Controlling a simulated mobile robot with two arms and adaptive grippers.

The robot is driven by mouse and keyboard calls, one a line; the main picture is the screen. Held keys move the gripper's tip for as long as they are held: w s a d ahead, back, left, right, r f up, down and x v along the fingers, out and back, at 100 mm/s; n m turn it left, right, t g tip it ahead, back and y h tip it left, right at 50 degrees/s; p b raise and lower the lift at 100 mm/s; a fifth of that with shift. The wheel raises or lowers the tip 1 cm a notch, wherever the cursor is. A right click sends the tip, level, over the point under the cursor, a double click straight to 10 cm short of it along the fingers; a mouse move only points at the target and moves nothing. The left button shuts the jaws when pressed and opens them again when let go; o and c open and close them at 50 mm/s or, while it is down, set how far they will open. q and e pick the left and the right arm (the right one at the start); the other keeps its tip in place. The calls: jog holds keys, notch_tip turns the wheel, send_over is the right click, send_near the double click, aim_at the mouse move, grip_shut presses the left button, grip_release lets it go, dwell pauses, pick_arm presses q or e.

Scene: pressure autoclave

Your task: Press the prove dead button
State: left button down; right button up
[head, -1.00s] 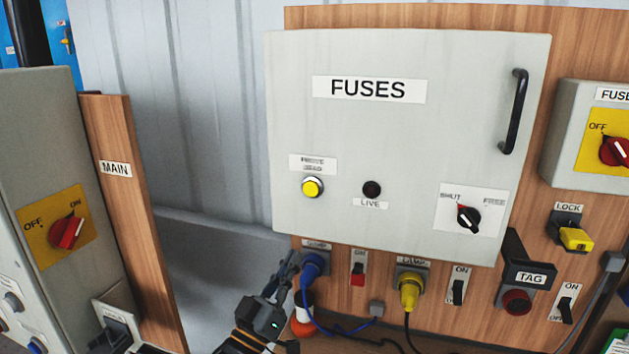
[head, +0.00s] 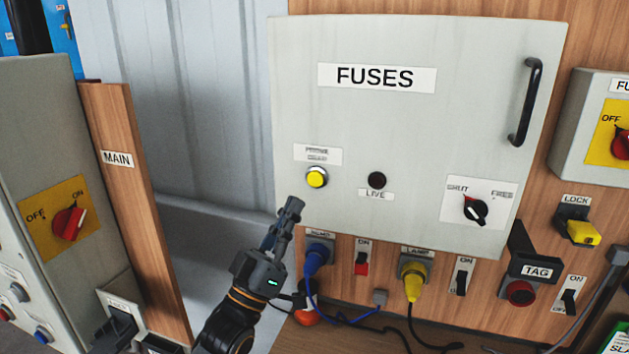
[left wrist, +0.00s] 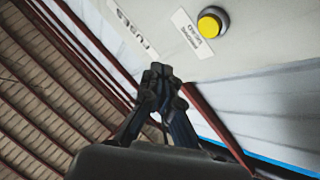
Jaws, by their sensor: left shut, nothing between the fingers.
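The prove dead button (head: 316,177) is a round yellow button in a metal ring, under a blurred label on the grey fuses cabinet (head: 400,130). It also shows in the left wrist view (left wrist: 211,23), up and to the right of the fingertips. My left gripper (head: 293,205) is shut and empty. In the head view its tips are just below and left of the button, apart from it in the picture. The left wrist view also shows the closed fingertips (left wrist: 158,75). My right gripper is in neither current view.
A dark live lamp (head: 377,180) and a shut/free knob (head: 474,210) sit right of the button. Below the cabinet are a blue plug (head: 316,258), a yellow plug (head: 413,282) and switches. The main panel (head: 70,225) stands at left.

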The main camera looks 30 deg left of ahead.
pick_arm(q)
jog(key=b, duration=0.1)
send_near(317, 173)
jog(key=s+r+x, duration=0.1)
jog(key=x, duration=0.4)
jog(key=shift+w+d+h, duration=0.2)
jog(key=shift+h, duration=0.1)
dwell(0.5)
dwell(0.5)
jog(key=shift+w+a, duration=0.1)
jog(key=shift+w, duration=0.3)
jog(key=shift+w+a+b, duration=0.1)
jog(key=shift+w+b, duration=0.2)
jog(key=shift+w, duration=0.15)
dwell(0.6)
jog(key=shift+s, duration=0.1)
jog(key=shift+s+d, duration=0.2)
jog(key=shift+s, duration=0.55)
jog(key=shift+p, duration=0.3)
